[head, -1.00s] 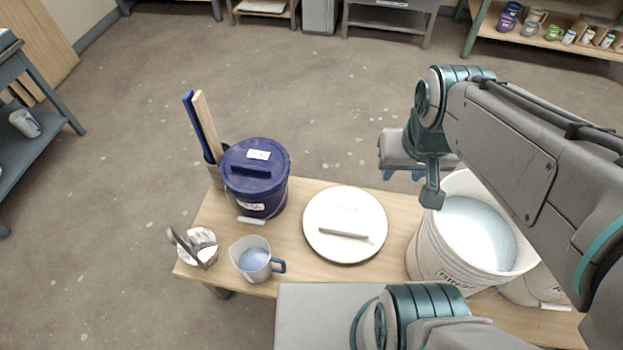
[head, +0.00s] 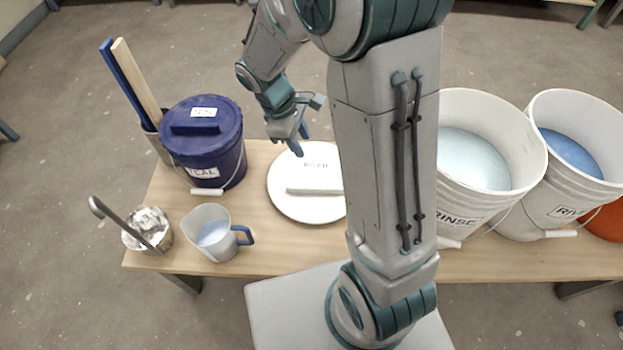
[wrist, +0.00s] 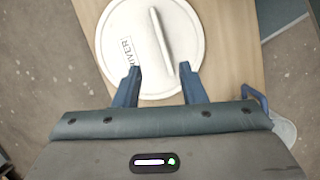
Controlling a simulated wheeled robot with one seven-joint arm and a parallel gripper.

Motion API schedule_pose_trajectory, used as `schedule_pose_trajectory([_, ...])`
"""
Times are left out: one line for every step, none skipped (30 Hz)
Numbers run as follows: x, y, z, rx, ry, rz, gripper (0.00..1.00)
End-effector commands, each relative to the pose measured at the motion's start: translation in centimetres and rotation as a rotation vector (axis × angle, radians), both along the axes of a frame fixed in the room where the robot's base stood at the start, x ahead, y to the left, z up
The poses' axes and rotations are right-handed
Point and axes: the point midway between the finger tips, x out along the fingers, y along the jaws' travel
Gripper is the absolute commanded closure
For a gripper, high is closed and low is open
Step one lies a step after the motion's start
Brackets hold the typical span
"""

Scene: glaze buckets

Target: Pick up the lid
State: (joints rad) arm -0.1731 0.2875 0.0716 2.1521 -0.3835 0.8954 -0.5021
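The lid (head: 305,207) is a round white disc with a raised bar handle (head: 314,186) and a printed label. It lies flat on the wooden bench (head: 262,258); my arm covers its right edge in the head view. In the wrist view the lid (wrist: 118,42) is ahead of my gripper, its label reads RIVER, and the bar handle (wrist: 161,42) runs roughly lengthwise with its near end between the fingers. My gripper (head: 301,142) is open and empty over the lid's far edge; it also shows in the wrist view (wrist: 160,73). The exact height above the lid is unclear.
Left of the lid are a lidded navy TEAL bucket (head: 208,160), a jug (head: 210,233), a metal can (head: 147,230) with a hooked handle and a holder with sticks (head: 140,80). To the right stand the RINSE bucket (head: 465,205), RIVER bucket (head: 545,200) and an orange container (head: 603,220).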

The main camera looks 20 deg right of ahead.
Motion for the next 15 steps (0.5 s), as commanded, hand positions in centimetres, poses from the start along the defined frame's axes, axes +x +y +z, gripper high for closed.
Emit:
schedule_pose_trajectory([0.5,0.4,-3.2,-0.012,0.033,0.052,0.63])
schedule_pose_trajectory([0.8,0.6,-4.2,-0.018,0.048,0.082,0.63])
schedule_pose_trajectory([1.1,0.8,-5.4,-0.024,0.066,0.116,0.63])
schedule_pose_trajectory([1.3,1.0,-6.1,-0.029,0.078,0.14,0.63])
schedule_pose_trajectory([1.5,1.1,-6.8,-0.033,0.089,0.16,0.63])
schedule_pose_trajectory([1.7,1.2,-7.5,-0.037,0.099,0.181,0.63])
schedule_pose_trajectory([1.8,1.3,-7.9,-0.039,0.106,0.194,0.63])
schedule_pose_trajectory([1.9,1.4,-8.2,-0.04,0.112,0.205,0.63])
schedule_pose_trajectory([1.9,1.4,-8.6,-0.043,0.117,0.215,0.63])
schedule_pose_trajectory([1.9,1.3,-8.9,-0.044,0.12,0.22,0.63])
schedule_pose_trajectory([1.9,1.2,-9.3,-0.045,0.123,0.224,0.63])
schedule_pose_trajectory([1.9,1.0,-9.9,-0.045,0.125,0.225,0.63])
schedule_pose_trajectory([1.8,0.9,-10.4,-0.045,0.125,0.225,0.63])
schedule_pose_trajectory([1.7,0.6,-10.9,-0.046,0.126,0.225,0.63])
schedule_pose_trajectory([1.6,0.3,-11.6,-0.044,0.126,0.224,0.63])
